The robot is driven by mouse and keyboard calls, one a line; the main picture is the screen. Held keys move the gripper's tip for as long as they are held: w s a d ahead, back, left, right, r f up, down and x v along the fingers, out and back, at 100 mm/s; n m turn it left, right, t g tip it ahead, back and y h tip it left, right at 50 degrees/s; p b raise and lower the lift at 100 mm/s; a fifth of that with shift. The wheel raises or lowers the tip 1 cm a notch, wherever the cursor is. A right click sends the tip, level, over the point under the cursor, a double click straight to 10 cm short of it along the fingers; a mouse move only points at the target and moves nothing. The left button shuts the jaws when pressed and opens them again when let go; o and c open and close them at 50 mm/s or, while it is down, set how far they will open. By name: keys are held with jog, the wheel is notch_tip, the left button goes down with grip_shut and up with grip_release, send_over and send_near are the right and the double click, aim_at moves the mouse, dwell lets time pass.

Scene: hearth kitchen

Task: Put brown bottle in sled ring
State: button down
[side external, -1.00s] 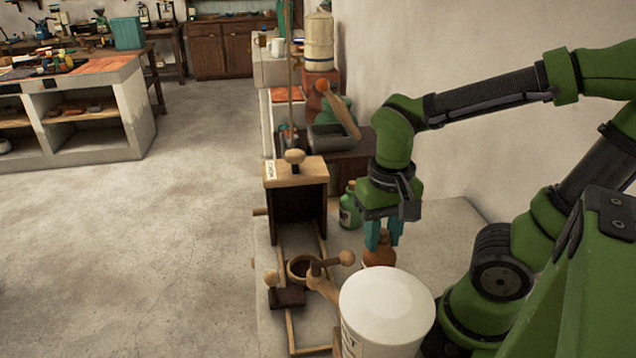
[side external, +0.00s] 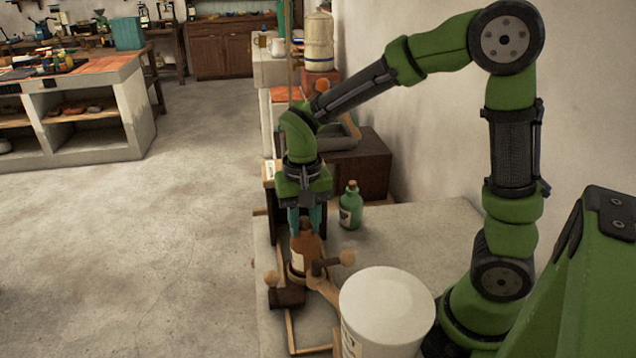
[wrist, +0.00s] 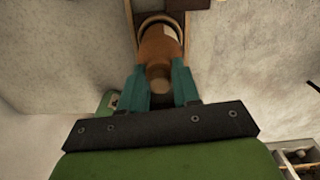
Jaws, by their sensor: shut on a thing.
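The brown bottle (side external: 306,243) stands about upright in my gripper (side external: 306,222), which is shut on its upper part. In the side external view its lower end is at the sled ring (side external: 295,277), a wooden ring on the sled rails. I cannot tell whether the bottle's base is inside the ring or just above it. In the wrist view the bottle (wrist: 160,50) lies between my teal fingers (wrist: 160,88), and the ring (wrist: 158,20) shows around its far end.
A green bottle (side external: 350,207) stands right of my gripper. A large white tub (side external: 387,308) stands in front. Wooden knobs and a handle (side external: 330,270) stick out beside the ring. The counter (side external: 430,235) behind the tub is clear.

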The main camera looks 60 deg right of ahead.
jog(key=shift+f, duration=0.7)
jog(key=shift+f, duration=0.15)
jog(key=c, duration=0.8)
grip_release()
